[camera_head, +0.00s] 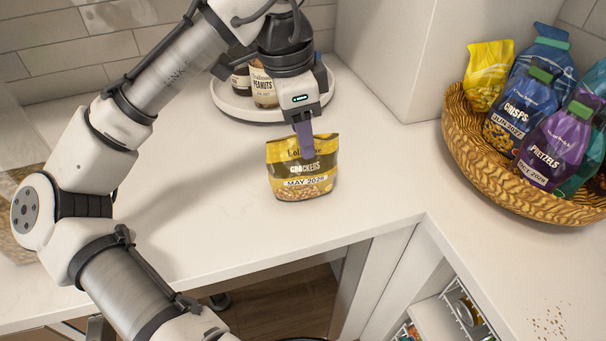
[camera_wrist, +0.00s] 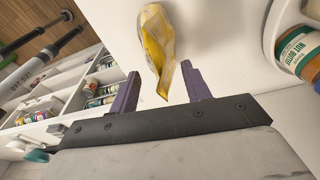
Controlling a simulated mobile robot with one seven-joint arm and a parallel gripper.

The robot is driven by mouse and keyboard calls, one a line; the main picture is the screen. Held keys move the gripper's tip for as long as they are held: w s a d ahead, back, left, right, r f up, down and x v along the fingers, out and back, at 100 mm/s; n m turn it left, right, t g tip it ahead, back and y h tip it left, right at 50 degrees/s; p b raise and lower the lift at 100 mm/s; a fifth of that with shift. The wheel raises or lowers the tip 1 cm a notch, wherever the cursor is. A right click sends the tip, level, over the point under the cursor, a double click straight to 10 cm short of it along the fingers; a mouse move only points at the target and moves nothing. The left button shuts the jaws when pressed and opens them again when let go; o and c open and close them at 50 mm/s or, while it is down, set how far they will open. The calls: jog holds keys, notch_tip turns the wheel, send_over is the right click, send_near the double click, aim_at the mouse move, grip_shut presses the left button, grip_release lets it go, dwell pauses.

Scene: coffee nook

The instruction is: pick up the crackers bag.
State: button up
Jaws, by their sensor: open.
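The crackers bag (camera_head: 302,169) is yellow and brown with a "MAY 2028" label. It stands upright on the white counter, near its front edge. My gripper (camera_head: 303,140) points down at the top of the bag. In the wrist view the bag (camera_wrist: 156,40) shows as a narrow yellow shape seen from its top edge. The two purple fingers of my gripper (camera_wrist: 160,88) are apart, one on each side of the bag's top edge, with gaps between. The far finger is hidden in the head view.
A wicker basket (camera_head: 465,150) of several snack bags is at the right. The counter left of the bag is clear. Open shelves (camera_head: 440,315) lie below the counter edge.

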aim_at(303, 164)
jog(key=shift+d+f, duration=0.15)
jog(key=shift+f, duration=1.05)
grip_shut()
